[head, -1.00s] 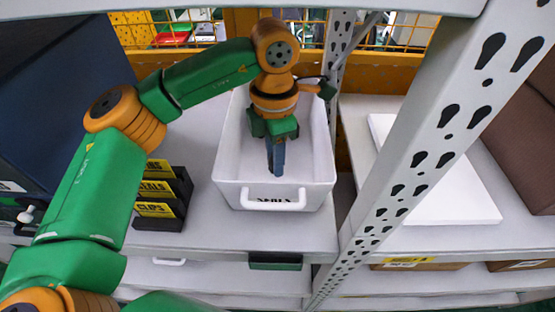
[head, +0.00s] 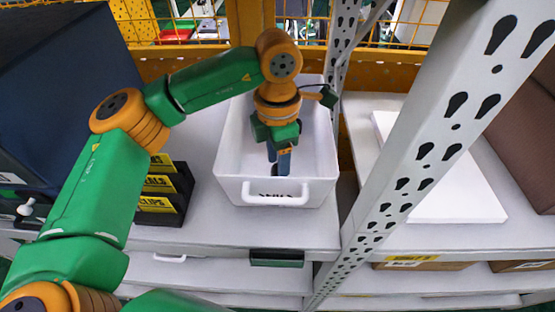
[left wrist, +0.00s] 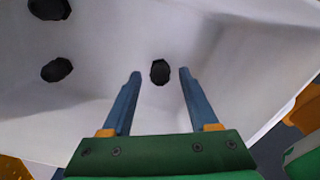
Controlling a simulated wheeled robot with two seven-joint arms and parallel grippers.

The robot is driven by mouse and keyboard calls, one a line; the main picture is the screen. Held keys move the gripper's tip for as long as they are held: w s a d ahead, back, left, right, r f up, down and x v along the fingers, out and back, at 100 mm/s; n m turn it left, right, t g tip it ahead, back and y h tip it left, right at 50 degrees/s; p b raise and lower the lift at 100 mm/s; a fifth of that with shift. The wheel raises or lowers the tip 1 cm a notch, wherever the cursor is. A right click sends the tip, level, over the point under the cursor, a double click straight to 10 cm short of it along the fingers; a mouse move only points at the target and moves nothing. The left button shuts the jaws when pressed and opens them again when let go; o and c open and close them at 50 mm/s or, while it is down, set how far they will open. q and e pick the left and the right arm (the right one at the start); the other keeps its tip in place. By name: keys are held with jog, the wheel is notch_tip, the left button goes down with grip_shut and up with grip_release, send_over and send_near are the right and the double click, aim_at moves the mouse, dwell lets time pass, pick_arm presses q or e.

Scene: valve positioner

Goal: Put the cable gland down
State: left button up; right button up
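A white bin (head: 229,160) with a front handle stands on the shelf in the head view. My left gripper (head: 278,164) points down into it. In the left wrist view my left gripper (left wrist: 158,74) is open, its two blue fingers well apart. A black cable gland (left wrist: 160,72) shows between the fingertips, touching neither, against the white bin floor. Two more black pieces lie to the left, one nearer (left wrist: 56,70) and one at the top edge (left wrist: 50,9). The glands cannot be made out in the head view. My right gripper is not in view.
Black holders with yellow labels (head: 158,186) stand left of the bin. A perforated grey upright (head: 425,150) rises to its right, with a white slab (head: 455,195) beyond. A dark blue box (head: 60,80) fills the far left. Bin walls surround my gripper.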

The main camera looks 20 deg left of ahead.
pick_arm(q)
notch_tip(320, 180, up, 9)
jog(key=shift+f+p, duration=0.1)
jog(key=shift+p, duration=0.35)
